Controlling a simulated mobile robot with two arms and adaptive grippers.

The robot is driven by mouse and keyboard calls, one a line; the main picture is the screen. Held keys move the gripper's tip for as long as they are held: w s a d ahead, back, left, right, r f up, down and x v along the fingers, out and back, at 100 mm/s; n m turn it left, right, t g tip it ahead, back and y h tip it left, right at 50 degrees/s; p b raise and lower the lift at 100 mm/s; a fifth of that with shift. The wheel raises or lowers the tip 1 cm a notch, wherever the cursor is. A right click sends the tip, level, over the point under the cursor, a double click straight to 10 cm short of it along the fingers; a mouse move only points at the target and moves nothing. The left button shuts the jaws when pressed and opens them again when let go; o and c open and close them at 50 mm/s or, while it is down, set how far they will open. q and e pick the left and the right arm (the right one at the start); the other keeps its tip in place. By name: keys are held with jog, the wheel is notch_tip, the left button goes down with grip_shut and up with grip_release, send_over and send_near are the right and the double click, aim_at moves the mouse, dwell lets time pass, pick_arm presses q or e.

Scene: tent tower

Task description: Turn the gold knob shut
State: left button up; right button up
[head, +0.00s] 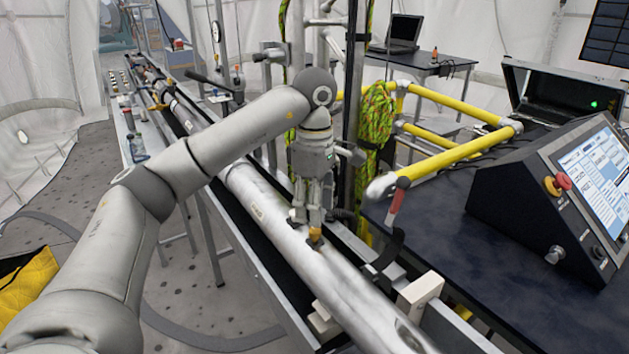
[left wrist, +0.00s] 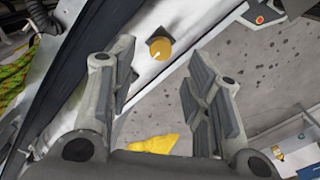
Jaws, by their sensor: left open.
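The gold knob (head: 315,236) sits on top of the long white-grey tube (head: 262,200) in the head view, just below the fingertips of my left gripper (head: 308,222). In the left wrist view the gold knob (left wrist: 161,48) is a round gold disc with a pale mark on it, on the white tube. It appears between the far ends of the two fingers. My left gripper is open and points down at the knob, with nothing held. Whether a finger touches the knob cannot be told. My right gripper is not in view.
The tube lies on a metal rail bench. A dark table with a control console (head: 556,185) and a yellow pipe frame (head: 450,160) stands at the right. A vertical post with green rope (head: 376,118) stands close behind the gripper. Floor is open at the left.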

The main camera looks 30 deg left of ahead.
aim_at(314, 229)
pick_arm(q)
notch_tip(314, 229, up, 7)
dwell(0.4)
dwell(0.4)
